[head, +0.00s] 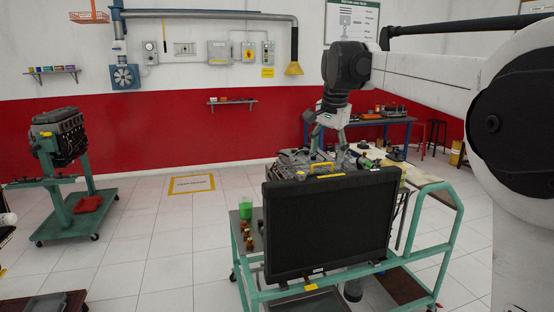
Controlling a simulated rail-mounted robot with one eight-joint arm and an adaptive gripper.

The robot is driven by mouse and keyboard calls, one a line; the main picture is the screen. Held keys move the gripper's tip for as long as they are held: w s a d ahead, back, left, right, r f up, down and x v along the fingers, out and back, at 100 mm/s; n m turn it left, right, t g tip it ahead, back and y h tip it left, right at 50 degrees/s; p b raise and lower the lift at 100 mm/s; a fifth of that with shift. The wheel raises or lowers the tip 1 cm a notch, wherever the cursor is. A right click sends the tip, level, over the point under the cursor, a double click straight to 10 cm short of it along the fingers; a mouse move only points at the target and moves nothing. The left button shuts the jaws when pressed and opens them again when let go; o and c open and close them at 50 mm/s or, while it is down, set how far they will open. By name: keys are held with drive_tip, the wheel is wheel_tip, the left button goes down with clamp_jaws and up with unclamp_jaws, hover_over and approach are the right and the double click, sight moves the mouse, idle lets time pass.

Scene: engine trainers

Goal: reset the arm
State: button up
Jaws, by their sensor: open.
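My arm reaches in from the right side of the head view. My gripper (327,143) hangs down from the arm's dark wrist joint, with its fingers spread and open. It is over the engine trainer (290,165) on the green cart, behind the big black panel (330,228). I see nothing held between the fingers. Whether the fingertips touch the engine parts below cannot be told from this view.
The green cart (448,237) carries a green cup (245,206) and small brown parts. A second engine on a green stand (68,206) is at the left. A workbench (375,122) stands behind. The tiled floor between the stands is free.

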drive_tip(key=s+f+n+t+b, duration=0.15)
drive_tip(key=s+f, duration=0.35)
drive_tip(key=s, duration=0.5)
drive_tip(key=s+f+n+b, duration=0.1)
drive_tip(key=s+f+n, duration=0.25)
drive_tip(key=s, duration=0.65)
drive_tip(key=s+f+n+t+b, duration=0.15)
drive_tip(key=s+f, duration=0.35)
drive_tip(key=s, duration=0.5)
drive_tip(key=s+f+n+t+b, duration=0.1)
drive_tip(key=s+f+n, duration=0.1)
drive_tip(key=s+f, duration=0.7)
wheel_tip(320, 180, down, 2)
drive_tip(key=shift+s+f+b, duration=0.1)
drive_tip(key=shift+s+b, duration=0.15)
drive_tip(key=shift+b, duration=0.05)
drive_tip(key=shift+o, duration=0.2)
